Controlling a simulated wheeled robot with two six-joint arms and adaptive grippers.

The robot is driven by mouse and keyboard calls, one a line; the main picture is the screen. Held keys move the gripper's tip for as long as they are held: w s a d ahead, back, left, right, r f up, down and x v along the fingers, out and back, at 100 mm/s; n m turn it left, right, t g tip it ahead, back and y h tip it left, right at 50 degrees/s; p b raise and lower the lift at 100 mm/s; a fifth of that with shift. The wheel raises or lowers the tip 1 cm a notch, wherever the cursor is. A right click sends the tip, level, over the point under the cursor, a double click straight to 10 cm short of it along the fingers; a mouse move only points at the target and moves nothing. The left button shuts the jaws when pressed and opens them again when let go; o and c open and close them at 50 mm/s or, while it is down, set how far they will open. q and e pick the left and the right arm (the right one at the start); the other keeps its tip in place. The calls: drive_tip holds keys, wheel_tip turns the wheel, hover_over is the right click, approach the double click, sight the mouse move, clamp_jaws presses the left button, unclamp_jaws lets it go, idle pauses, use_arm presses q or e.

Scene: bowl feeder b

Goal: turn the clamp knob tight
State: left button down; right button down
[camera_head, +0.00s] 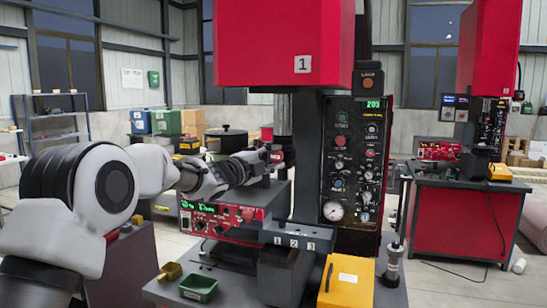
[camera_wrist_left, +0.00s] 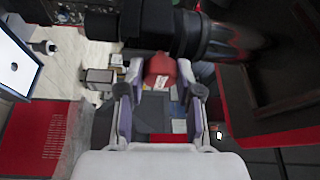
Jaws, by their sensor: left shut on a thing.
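The clamp knob is red with a small pale label, and in the left wrist view the knob (camera_wrist_left: 160,67) sits between the two fingertips. My left gripper (camera_wrist_left: 160,78) is closed on its sides. In the head view my left arm comes in from the left, and the left gripper (camera_head: 268,156) reaches to the red and black press (camera_head: 300,50), beside its column. There the knob is small and largely hidden by the fingers. A dark cylindrical part (camera_wrist_left: 190,35) passes just beyond the knob in the wrist view. My right gripper is not in view.
A red control box (camera_head: 225,218) stands below my left gripper. A black pot (camera_head: 226,138) is behind the arm. A green tray (camera_head: 198,288), a yellow box (camera_head: 347,281) and a dark cylindrical tool (camera_head: 393,264) stand on the front bench. A second press (camera_head: 490,50) is at right.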

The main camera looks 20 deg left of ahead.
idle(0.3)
use_arm(q)
drive_tip(key=c, duration=0.8)
unclamp_jaws()
drive_tip(key=shift+o, duration=0.2)
drive_tip(key=v, duration=1.2)
drive_tip(key=shift+w, duration=0.1)
